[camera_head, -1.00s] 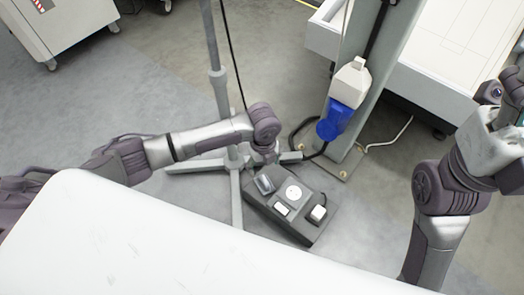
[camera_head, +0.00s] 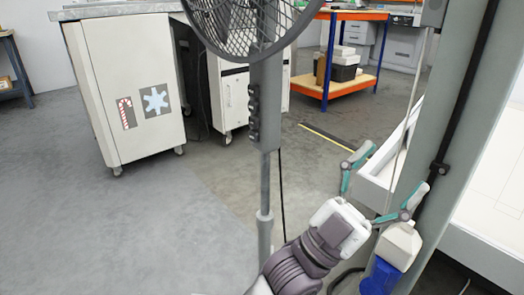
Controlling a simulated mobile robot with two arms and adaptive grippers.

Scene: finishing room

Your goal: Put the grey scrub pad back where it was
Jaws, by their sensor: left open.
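I see no grey scrub pad in the head view. My left gripper (camera_head: 395,172) reaches up from the bottom with its two teal-lined fingers spread wide. I see nothing between the fingers. It is in front of the grey post and the white ledge at the right. My right gripper is out of the picture.
A standing fan (camera_head: 265,100) rises just left of my left arm. A white and blue fitting (camera_head: 400,245) is close below the gripper by the grey post (camera_head: 455,120). A white cabinet (camera_head: 125,90) and an orange-and-blue shelf (camera_head: 345,75) stand behind. Floor at left is clear.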

